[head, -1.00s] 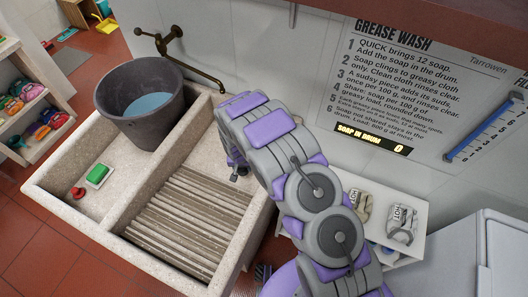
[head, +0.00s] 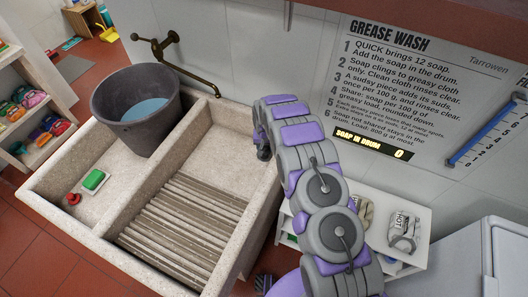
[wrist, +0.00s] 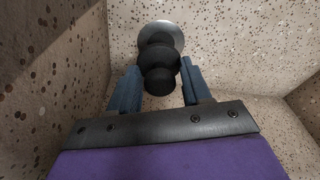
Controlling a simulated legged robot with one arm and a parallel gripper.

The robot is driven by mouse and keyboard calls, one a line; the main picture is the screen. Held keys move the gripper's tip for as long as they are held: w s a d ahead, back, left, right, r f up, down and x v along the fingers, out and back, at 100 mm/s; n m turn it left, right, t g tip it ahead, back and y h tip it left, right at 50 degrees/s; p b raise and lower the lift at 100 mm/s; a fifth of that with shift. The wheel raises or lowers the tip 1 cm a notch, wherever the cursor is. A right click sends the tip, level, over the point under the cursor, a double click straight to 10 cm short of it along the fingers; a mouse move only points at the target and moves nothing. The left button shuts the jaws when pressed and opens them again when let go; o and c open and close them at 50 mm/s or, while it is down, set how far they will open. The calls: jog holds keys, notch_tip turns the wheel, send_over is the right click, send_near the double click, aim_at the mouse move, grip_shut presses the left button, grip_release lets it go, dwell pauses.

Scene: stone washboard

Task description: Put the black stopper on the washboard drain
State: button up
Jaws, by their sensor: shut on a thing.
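The black stopper (wrist: 158,82) is a stack of dark round parts with a knob towards me. My gripper (wrist: 159,67) is shut on it, with one blue finger on each side. Beyond the stopper in the wrist view is a round pale metal ring, the drain (wrist: 171,28), partly covered by the stopper. I cannot tell if the stopper touches it. In the head view the ribbed stone washboard (head: 180,232) fills the right compartment. The end of my arm is low by that compartment's upper right wall. The stopper and drain are hidden there.
Speckled stone walls stand close around my gripper in the wrist view. A dark bucket (head: 120,116) of water, a green soap block (head: 94,180) and a red object (head: 73,198) are in the left compartment. A brass tap (head: 200,82) overhangs the back. A white shelf (head: 424,225) stands right.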

aim_at(266, 151)
jog(key=shift+d+f, duration=0.2)
jog(key=f, duration=0.1)
jog(key=f+b, duration=0.1)
jog(key=f, duration=0.1)
jog(key=shift+a+f, duration=0.1)
jog(key=shift+a, duration=0.7)
jog(key=o, duration=1.1)
jog(key=shift+d, duration=0.65)
jog(key=shift+o, duration=0.2)
jog(key=shift+a, duration=0.15)
